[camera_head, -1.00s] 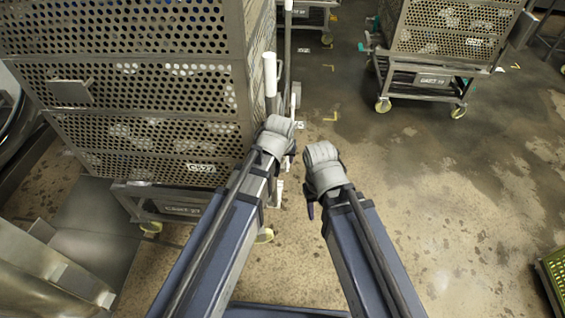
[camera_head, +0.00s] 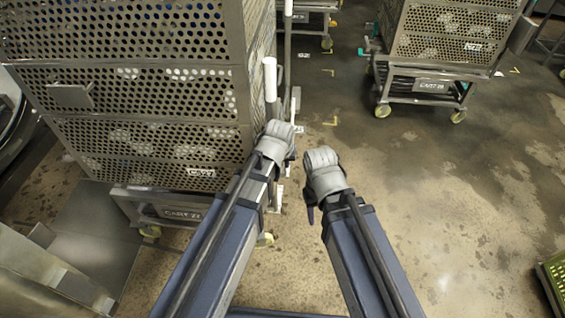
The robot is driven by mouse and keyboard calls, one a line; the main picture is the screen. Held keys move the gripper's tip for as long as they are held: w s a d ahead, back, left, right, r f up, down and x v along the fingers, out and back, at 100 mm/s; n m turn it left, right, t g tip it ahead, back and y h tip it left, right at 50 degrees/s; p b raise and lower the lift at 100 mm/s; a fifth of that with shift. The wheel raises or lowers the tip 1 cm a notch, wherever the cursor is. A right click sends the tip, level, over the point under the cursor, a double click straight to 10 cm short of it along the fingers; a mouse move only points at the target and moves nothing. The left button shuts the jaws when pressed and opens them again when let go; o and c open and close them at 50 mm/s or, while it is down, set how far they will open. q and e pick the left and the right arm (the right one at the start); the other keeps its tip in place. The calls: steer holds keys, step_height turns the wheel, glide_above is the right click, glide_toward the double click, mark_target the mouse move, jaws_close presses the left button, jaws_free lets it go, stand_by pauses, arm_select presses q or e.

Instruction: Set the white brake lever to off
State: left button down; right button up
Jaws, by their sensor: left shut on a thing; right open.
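A white upright handle (camera_head: 269,77), which looks like the white brake lever, stands at the right edge of the near perforated cart (camera_head: 185,213). My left gripper (camera_head: 287,152) is just below and right of this handle, at the cart's side. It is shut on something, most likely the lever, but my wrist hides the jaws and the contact. A short white piece (camera_head: 279,196) shows below it. My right gripper (camera_head: 309,190) is open and empty, a little to the right over bare floor.
Another perforated cart (camera_head: 428,85) on yellow castors stands at the back right. A green crate (camera_head: 552,275) is at the right edge. Metal panels (camera_head: 55,268) lie at lower left. The wet floor in the middle right is clear.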

stand_by(0.8)
arm_select(q)
steer(key=shift+w+r+g+p, duration=0.5)
steer(key=shift+w+p, duration=0.1)
steer(key=shift+p, duration=0.15)
steer(key=shift+w+r+g+p, duration=0.1)
steer(key=shift+w+g+p, duration=0.45)
steer(key=shift+g, duration=0.35)
steer(key=shift+s, duration=0.1)
steer(key=c, duration=0.8)
jaws_free()
